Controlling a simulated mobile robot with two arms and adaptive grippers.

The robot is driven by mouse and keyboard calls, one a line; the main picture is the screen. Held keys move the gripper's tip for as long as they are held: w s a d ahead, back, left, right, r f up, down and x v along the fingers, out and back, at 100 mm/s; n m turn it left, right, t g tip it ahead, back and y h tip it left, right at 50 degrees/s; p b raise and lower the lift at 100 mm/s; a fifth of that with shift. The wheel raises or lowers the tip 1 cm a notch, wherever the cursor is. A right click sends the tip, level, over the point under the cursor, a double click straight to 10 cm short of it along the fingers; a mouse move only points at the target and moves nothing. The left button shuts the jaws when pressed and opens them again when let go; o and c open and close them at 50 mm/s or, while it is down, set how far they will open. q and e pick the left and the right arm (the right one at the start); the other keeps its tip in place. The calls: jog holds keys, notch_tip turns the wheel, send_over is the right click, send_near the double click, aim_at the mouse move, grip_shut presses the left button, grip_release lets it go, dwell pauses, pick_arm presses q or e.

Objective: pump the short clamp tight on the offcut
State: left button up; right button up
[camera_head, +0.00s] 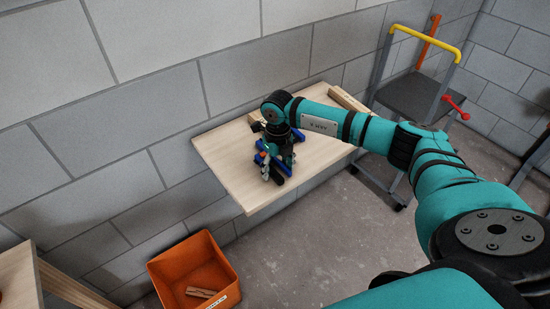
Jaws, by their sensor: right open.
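My right arm reaches in from the right over a pale wooden bench top (225,170). My right gripper (275,172) is open and points down over the bench top, close to blue clamp parts (284,168). Another bit of blue (298,135) shows behind the gripper. I cannot tell which part belongs to the short clamp, or whether the fingers touch it. A small piece of pale wood (256,121) shows just left of my wrist, mostly hidden; I cannot tell if it is the offcut. My left gripper is out of view.
A wooden batten (348,98) lies at the right end of the bench top. An orange bin (178,265) with a small wooden piece (200,293) stands on the floor below. A grey cart (412,97) with a yellow handle stands at the right. A block wall backs the bench.

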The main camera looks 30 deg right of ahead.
jog(key=shift+d, duration=0.2)
dwell(0.3)
jog(key=shift+d, duration=0.1)
jog(key=c, duration=0.3)
jog(key=shift+a, duration=0.35)
jog(key=c, duration=1)
jog(key=shift+a, duration=0.15)
grip_shut()
jog(key=o, duration=1.3)
grip_release()
jog(key=shift+c, duration=0.2)
jog(key=shift+o, duration=0.2)
jog(key=shift+d, duration=0.45)
